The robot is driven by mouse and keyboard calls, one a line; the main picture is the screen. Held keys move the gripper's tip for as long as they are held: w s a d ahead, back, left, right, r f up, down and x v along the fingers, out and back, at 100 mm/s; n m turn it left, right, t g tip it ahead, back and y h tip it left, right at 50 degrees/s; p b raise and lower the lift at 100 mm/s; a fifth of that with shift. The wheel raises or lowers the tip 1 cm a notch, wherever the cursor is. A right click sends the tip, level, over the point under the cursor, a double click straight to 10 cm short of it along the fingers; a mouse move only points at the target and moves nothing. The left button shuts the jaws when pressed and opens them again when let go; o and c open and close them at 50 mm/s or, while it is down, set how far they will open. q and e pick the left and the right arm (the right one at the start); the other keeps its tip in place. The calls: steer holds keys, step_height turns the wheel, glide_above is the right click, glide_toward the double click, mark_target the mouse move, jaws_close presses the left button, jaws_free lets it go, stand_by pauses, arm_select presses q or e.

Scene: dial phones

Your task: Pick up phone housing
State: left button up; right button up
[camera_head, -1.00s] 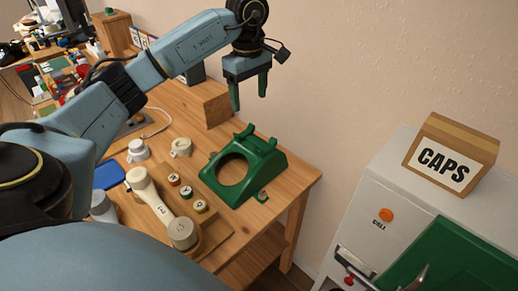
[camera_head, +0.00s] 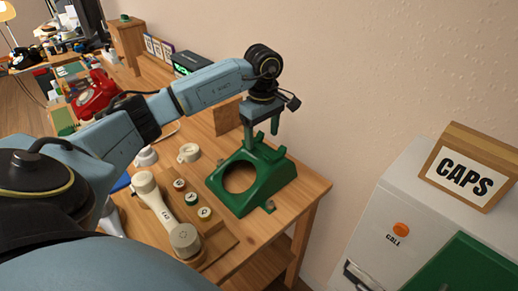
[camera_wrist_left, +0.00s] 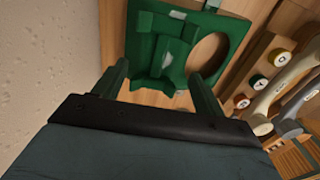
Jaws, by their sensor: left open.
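The green phone housing (camera_head: 262,188) sits on the wooden table near its right end, with a round hole in its sloped face and cradle prongs on top. My left gripper (camera_head: 262,138) is open and points down just over the back of the housing, by the cradle prongs. In the left wrist view the housing (camera_wrist_left: 182,62) lies beyond the two green fingers (camera_wrist_left: 158,92), which are spread apart with nothing between them. I cannot tell from these views whether a finger touches it. My right gripper is not in view.
A cream handset (camera_head: 165,215) lies on a wooden stand left of the housing, beside several round caps (camera_head: 191,198). A wooden block (camera_head: 228,118) stands behind, near the wall. A grey cabinet (camera_head: 400,205) with a CAPS box (camera_head: 468,167) stands right.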

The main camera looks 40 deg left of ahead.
mark_target(264, 149)
arm_select(q)
step_height(264, 149, down, 4)
steer(key=shift+w+d+f+b, duration=0.1)
steer(key=shift+w+d+b, duration=0.05)
steer(key=shift+b, duration=0.15)
steer(key=shift+c, duration=0.3)
jaws_close()
